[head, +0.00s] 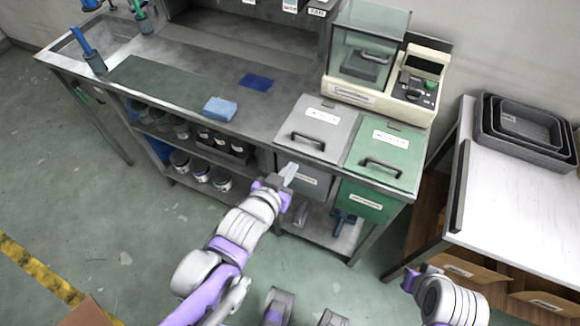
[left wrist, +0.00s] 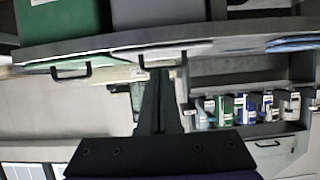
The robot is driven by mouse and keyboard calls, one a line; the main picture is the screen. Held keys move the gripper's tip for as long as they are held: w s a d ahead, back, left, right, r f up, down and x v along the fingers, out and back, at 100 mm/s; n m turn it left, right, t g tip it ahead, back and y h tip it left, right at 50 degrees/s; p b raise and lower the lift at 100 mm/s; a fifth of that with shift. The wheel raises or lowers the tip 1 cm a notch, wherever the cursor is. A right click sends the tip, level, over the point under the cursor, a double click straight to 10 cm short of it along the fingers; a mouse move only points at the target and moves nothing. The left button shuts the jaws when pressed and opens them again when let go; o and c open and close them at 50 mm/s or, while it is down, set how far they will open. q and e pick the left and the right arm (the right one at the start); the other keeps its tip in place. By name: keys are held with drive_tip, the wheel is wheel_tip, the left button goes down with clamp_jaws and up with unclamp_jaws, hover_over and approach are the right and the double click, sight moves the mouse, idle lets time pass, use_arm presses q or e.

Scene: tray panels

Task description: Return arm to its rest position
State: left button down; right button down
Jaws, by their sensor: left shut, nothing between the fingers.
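My left gripper (head: 289,172) is in front of the workbench, near the front of the grey-lidded bin (head: 318,133). Its fingers are together and empty. In the left wrist view the dark fingers (left wrist: 160,100) also show closed, with nothing held. My left arm reaches up from the bottom of the head view. Part of my right arm (head: 448,300) shows at the lower right, but its gripper is not visible.
A green-lidded bin (head: 384,155) stands beside the grey one, below a machine with a clear cover (head: 366,57). A blue cloth (head: 220,109) lies on the bench (head: 160,84). Black trays (head: 520,128) sit on the white table (head: 512,205). Floor (head: 110,215) at left is clear.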

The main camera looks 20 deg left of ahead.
use_arm(q)
drive_tip(key=s+a+g+p, duration=0.2)
drive_tip(key=s+g+p, duration=0.3)
drive_tip(key=s, duration=0.5)
drive_tip(key=g, duration=0.2)
drive_tip(key=shift+r+n+g, duration=0.2)
drive_tip(key=shift+n+g, duration=0.1)
idle(0.4)
